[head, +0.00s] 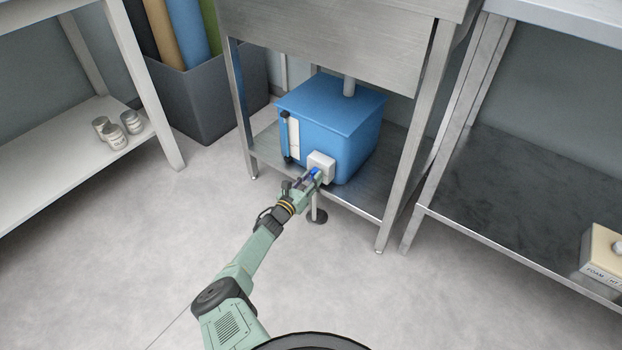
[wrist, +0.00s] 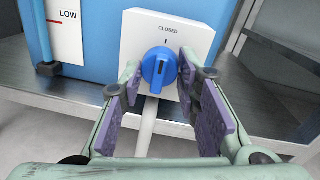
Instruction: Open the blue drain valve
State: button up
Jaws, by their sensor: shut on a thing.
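The blue drain valve knob (wrist: 159,70) sits on a white square plate (wrist: 190,38) marked CLOSED at the top, with a tick below the word. In the head view the knob (head: 316,171) shows small at the front of the blue tank (head: 330,103). My gripper (wrist: 160,84) has its purple-padded fingers on either side of the knob and is shut on it. The exact contact of the pads is hard to see. In the head view my gripper (head: 312,179) reaches the plate from the lower left.
The tank stands on the lower shelf of a steel table (head: 365,205), between its legs. A pipe (wrist: 148,125) runs down below the valve plate. A level gauge (head: 292,138) is left of the valve. The floor in front is clear.

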jog(key=shift+c, duration=0.9)
jog(key=shift+w+a+f+m+h, duration=0.1)
jog(key=shift+m+h, duration=0.25)
jog(key=shift+m, duration=4.3)
jog(key=shift+f+m+h, duration=0.1)
jog(key=shift+m+h, duration=0.25)
jog(key=shift+m, duration=4.3)
jog(key=shift+r, duration=0.1)
jog(key=o, duration=1.2)
jog(key=shift+c, duration=0.2)
